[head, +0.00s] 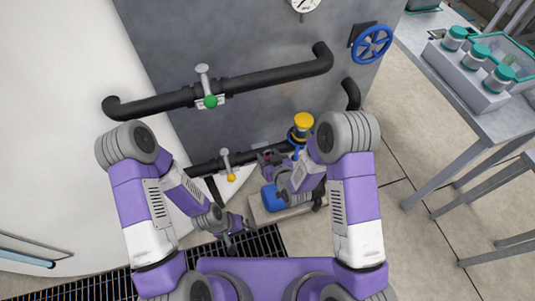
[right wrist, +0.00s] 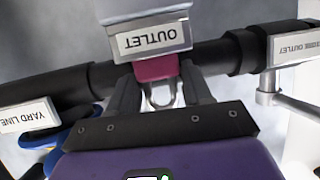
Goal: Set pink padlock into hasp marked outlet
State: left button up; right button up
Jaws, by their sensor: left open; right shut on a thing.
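The pink padlock (right wrist: 157,68) sits between the fingers of my right gripper (right wrist: 160,82) in the right wrist view, its metal shackle (right wrist: 161,101) showing below its body. The gripper is shut on it. The plate marked OUTLET (right wrist: 155,40), upside down in this view, is just above the padlock and partly covers it. I cannot tell whether the shackle passes through a hasp. In the head view my right gripper (head: 268,160) is at the lower pipe, and the padlock is too small to make out. My left gripper (head: 239,233) is open and empty, low over the floor grate.
The dark lower pipe (right wrist: 230,57) runs behind the padlock. A YARD LINE plate (right wrist: 27,115) and another outlet plate (right wrist: 295,47) flank it. The upper pipe (head: 270,80) carries a green-knobbed valve (head: 210,101). A blue handwheel (head: 371,44) and a bench with jars (head: 483,75) are at right.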

jog(key=o, duration=1.2)
jog(key=p+v, duration=0.1)
jog(key=v, duration=0.6)
jog(key=shift+s+d+r+p, duration=0.1)
jog(key=shift+s+d+p, duration=0.1)
jog(key=shift+p, duration=0.2)
